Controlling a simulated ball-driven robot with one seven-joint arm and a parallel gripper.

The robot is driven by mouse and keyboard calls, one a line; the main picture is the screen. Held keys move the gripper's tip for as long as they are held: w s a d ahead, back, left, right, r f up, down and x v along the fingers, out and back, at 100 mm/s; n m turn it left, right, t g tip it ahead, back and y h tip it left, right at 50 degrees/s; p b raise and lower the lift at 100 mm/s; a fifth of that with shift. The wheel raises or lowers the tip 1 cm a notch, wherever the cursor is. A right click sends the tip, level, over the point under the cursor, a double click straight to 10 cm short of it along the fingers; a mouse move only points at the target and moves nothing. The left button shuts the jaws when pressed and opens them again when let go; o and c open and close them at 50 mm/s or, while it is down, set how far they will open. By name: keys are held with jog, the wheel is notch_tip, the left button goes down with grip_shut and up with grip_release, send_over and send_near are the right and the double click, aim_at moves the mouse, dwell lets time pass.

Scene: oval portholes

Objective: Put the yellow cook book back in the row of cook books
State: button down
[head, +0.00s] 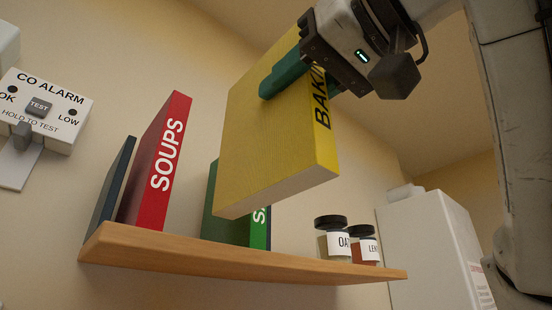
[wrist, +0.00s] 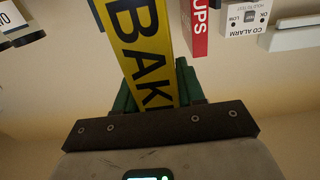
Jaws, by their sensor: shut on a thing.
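The yellow cook book (head: 275,140), with "BAKIN" visible on its spine, is held in the air above and in front of the wooden shelf (head: 240,257). My gripper (head: 290,78) is shut on its upper part, with green fingers on its sides; it also shows in the wrist view (wrist: 160,85). On the shelf stand a dark book (head: 112,190), the red "SOUPS" book (head: 160,165) and a green book (head: 225,225), partly hidden behind the yellow one. A gap shows between the red and green books. A dark edge shows just right of the green book.
Two dark-lidded jars (head: 333,240) stand on the shelf to the right of the books. A CO alarm (head: 42,108) is on the wall at left. A white cabinet or box (head: 430,245) stands at right beyond the shelf end.

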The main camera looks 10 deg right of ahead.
jog(key=f+p+x, duration=0.2)
jog(key=p+x, duration=0.2)
jog(key=x, duration=1.6)
jog(key=shift+f+p, duration=0.25)
jog(key=shift+p, duration=0.1)
dwell(1.0)
jog(key=c, duration=0.8)
grip_release()
jog(key=shift+o, duration=1)
jog(key=shift+f, duration=0.15)
jog(key=shift+s, duration=0.1)
